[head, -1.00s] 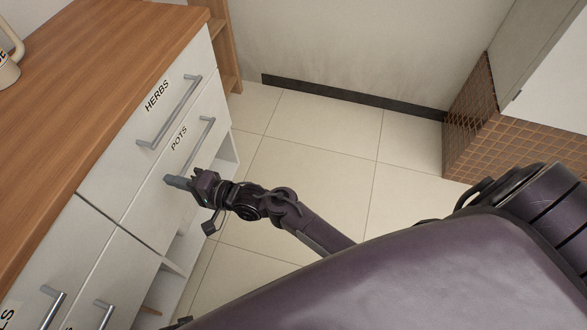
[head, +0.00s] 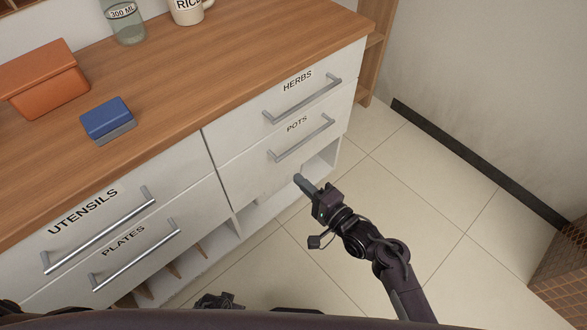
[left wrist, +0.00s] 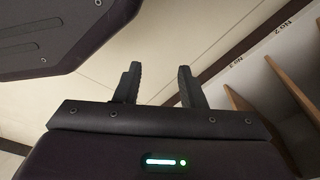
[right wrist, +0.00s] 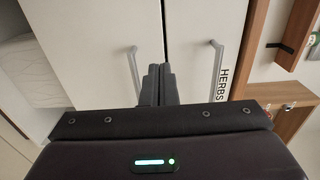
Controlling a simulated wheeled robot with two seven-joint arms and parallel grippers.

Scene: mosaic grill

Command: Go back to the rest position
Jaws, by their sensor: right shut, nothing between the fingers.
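My right gripper (head: 304,182) is shut and empty, in front of the cabinet below the POTS drawer (head: 284,146) in the head view. In the right wrist view its fingers (right wrist: 159,85) are together, with drawer handles beyond them. My left gripper (left wrist: 158,85) is open in the left wrist view, its two fingers apart with nothing between them. In the head view only a small dark part of my left arm shows at the bottom edge.
The HERBS drawer (head: 310,88), UTENSILS drawer (head: 110,220) and PLATES drawer (head: 140,250) all look closed. A blue box (head: 105,115), an orange container (head: 45,80) and a glass jar (head: 125,22) stand on the wooden counter (head: 190,85).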

